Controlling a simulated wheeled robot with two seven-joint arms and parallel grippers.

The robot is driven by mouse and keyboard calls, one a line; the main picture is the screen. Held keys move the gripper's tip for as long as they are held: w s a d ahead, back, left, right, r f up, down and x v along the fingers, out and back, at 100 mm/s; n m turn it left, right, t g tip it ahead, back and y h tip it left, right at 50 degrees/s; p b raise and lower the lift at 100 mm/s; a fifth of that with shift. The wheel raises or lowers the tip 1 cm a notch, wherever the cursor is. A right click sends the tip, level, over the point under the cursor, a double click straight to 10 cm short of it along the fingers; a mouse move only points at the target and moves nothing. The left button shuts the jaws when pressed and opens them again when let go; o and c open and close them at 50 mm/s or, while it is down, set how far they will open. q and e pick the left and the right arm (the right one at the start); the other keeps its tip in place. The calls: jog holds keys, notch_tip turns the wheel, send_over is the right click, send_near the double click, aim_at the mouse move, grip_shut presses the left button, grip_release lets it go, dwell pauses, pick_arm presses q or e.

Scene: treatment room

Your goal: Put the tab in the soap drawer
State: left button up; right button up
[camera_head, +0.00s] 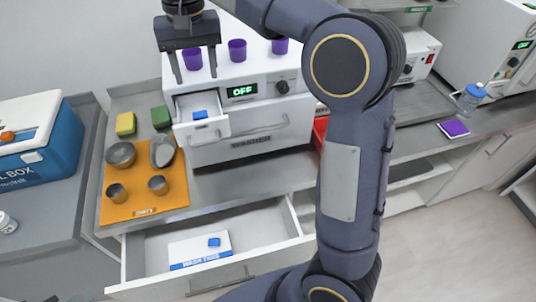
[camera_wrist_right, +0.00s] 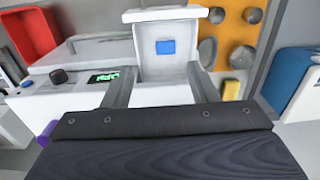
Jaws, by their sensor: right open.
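A blue tab (camera_head: 200,114) lies inside the open white soap drawer (camera_head: 216,128) at the front left of the washer (camera_head: 250,147). In the right wrist view the tab (camera_wrist_right: 165,47) sits on the floor of the soap drawer (camera_wrist_right: 149,68). My right gripper (camera_head: 195,77) is open and empty above the drawer, apart from the tab; its fingers also show in the wrist view (camera_wrist_right: 162,75). A second blue tab (camera_head: 214,242) lies on the wash tabs box (camera_head: 186,249) in the open lower drawer (camera_head: 150,258). My left gripper is out of view.
Purple cups (camera_head: 237,50) stand on the washer. An orange mat (camera_head: 172,197) with metal bowls and cups lies left of it, with yellow (camera_head: 125,124) and green (camera_head: 161,117) sponges behind. A blue cool box (camera_head: 40,135) is at the far left. A red bin (camera_wrist_right: 27,34) stands beside the washer.

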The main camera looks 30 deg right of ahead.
jog(key=s+d+f+t+y, duration=0.1)
jog(key=s+d+f, duration=0.15)
jog(key=s, duration=0.25)
jog(key=s+d+f+n+t+y, duration=0.1)
jog(key=s+d, duration=0.2)
jog(key=s, duration=0.2)
jog(key=s+d+f+y, duration=0.1)
jog(key=s+d, duration=0.1)
jog(key=s, duration=0.2)
jog(key=s+a+f+t, duration=0.2)
jog(key=s+f+t, duration=0.1)
jog(key=s+f, duration=0.7)
jog(key=shift+s+a+f, duration=0.25)
jog(key=shift+s+f, duration=0.15)
jog(key=shift+s, duration=0.6)
jog(key=shift+f+b, duration=0.45)
